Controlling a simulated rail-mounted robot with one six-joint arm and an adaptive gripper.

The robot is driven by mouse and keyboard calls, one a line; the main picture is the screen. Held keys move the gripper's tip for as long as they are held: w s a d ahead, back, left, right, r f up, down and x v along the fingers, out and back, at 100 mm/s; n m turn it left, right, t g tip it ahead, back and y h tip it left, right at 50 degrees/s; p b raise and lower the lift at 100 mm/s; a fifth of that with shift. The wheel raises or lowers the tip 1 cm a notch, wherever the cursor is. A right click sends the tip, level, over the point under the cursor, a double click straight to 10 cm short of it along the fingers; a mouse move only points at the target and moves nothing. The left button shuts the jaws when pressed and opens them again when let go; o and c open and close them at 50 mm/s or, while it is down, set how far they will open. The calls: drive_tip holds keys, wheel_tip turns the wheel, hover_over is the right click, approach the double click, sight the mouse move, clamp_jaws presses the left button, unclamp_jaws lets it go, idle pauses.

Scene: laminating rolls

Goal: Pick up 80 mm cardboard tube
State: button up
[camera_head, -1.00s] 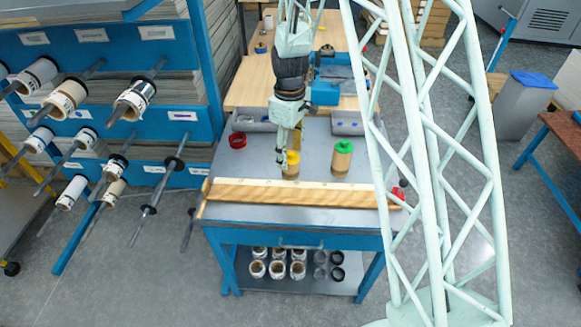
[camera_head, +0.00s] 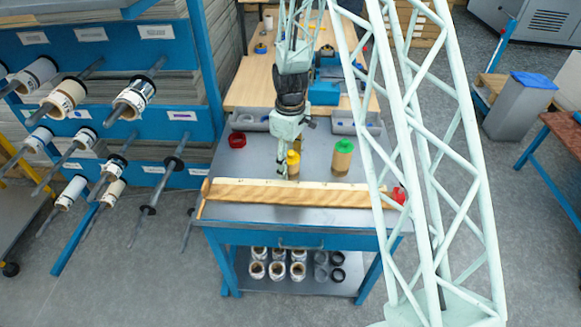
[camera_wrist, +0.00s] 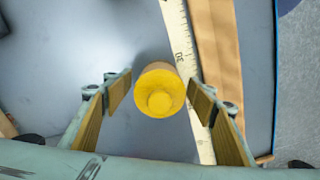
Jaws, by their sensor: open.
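A cardboard tube with a yellow cap (camera_head: 294,158) stands on the grey table, partly hidden by my gripper in the head view. A second tube with a green cap (camera_head: 342,158) stands to its right. I cannot read a size on either tube. My gripper (camera_head: 286,176) points down at the yellow-capped tube. In the wrist view, the yellow cap (camera_wrist: 160,92) shows end-on near the open jaws (camera_wrist: 160,100), roughly centred between them, with a gap on both sides. Nothing is gripped.
A pale ruler (camera_wrist: 182,50) and a brown strip (camera_head: 255,195) lie along the table's (camera_head: 240,213) front edge, close beside the yellow-capped tube. A red ring (camera_head: 237,140) lies at the table's left. Rolls on spindles hang from the blue rack (camera_head: 205,60) at left.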

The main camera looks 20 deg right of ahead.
sight(290, 152)
drive_tip(key=shift+c, duration=0.8)
drive_tip(key=c, duration=0.8)
drive_tip(key=shift+o, duration=0.2)
drive_tip(key=shift+r, duration=0.15)
drive_tip(key=shift+r+p, duration=0.3)
drive_tip(key=shift+r, duration=1.2)
drive_tip(key=shift+s+r, duration=0.1)
drive_tip(key=shift+r, duration=0.1)
drive_tip(key=s+a+r, duration=0.1)
drive_tip(key=s, duration=1.4)
drive_tip(key=shift+s+a+r+p, duration=0.15)
drive_tip(key=shift+s+p, duration=0.15)
drive_tip(key=shift+s, duration=0.1)
